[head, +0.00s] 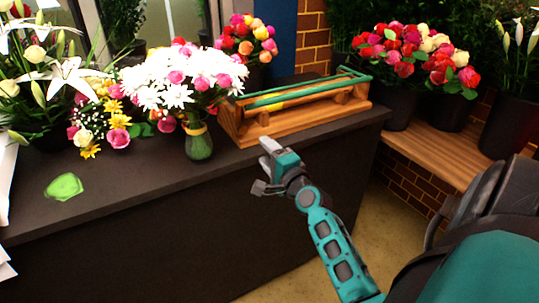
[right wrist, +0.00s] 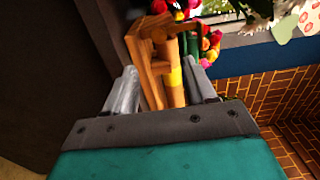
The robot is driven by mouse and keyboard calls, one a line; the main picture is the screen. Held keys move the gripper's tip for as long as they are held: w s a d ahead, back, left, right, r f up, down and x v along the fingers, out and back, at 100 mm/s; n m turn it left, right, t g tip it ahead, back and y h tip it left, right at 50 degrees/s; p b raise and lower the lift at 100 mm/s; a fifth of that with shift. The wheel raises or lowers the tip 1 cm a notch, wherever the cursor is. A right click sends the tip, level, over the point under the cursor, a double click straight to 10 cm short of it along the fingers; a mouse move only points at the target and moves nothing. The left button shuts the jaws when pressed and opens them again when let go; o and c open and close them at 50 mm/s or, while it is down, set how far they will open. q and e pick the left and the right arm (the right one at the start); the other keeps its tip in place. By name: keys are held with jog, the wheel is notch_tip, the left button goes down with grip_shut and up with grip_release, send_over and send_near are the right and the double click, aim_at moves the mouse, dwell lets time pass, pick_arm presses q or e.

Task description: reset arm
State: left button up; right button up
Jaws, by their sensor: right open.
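My right gripper (head: 263,166) is open and empty, in front of the dark counter (head: 120,205) near its front edge. In the right wrist view, both fingers of the right gripper (right wrist: 160,88) are spread with nothing held between them. Beyond the fingers is a wooden rack (right wrist: 150,50). In the head view this wooden rack (head: 300,124), with teal rods along its top, stands on the counter just behind the gripper, apart from it. My left gripper is not in view.
A green glass vase (head: 199,145) of white and pink flowers stands left of the rack. A flat green piece (head: 64,187) lies on the counter at left. Potted roses (head: 400,104) stand on a wooden bench (head: 430,142) at right. The counter's front left part is mostly clear.

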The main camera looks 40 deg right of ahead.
jog(key=shift+s+a, duration=0.15)
jog(key=shift+s, duration=0.35)
jog(key=s+a+f+n+g+y, duration=0.3)
jog(key=s+a+f+n, duration=0.5)
jog(key=a+n, duration=0.3)
jog(key=s+a+f+n+g+y, duration=0.3)
jog(key=s+a+f+n, duration=0.6)
jog(key=a+f+n, duration=0.2)
jog(key=shift+s+a+n+g, duration=0.15)
jog(key=shift+a+n+g, duration=0.15)
jog(key=shift+a+n, duration=0.65)
jog(key=shift+a+m, duration=0.25)
